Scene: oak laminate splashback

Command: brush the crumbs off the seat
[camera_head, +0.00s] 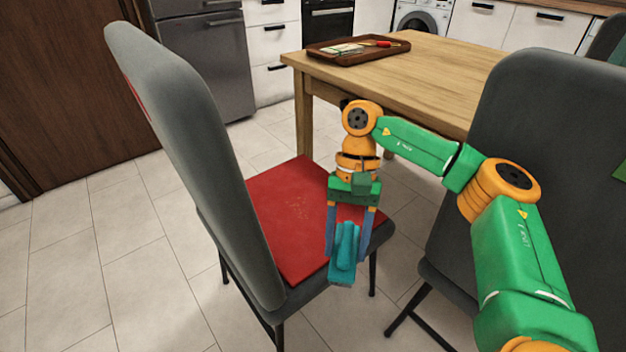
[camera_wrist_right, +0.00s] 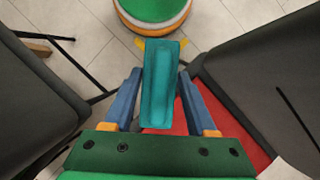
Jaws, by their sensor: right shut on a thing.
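My right gripper (camera_head: 350,240) is shut on a teal brush (camera_head: 344,254) and holds it over the front right edge of the seat. In the right wrist view, the brush (camera_wrist_right: 161,80) lies between the blue fingers of the gripper (camera_wrist_right: 160,95); its bristles cannot be made out. The chair (camera_head: 195,140) is dark grey with a red seat pad (camera_head: 285,205). Part of the pad is hidden behind the gripper. My left gripper does not show.
A wooden table (camera_head: 440,75) stands behind, with a brown tray (camera_head: 358,50) holding a few small items. A second dark chair (camera_head: 530,130) stands close on the right, beside my right arm. The tiled floor (camera_head: 110,255) to the left is clear.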

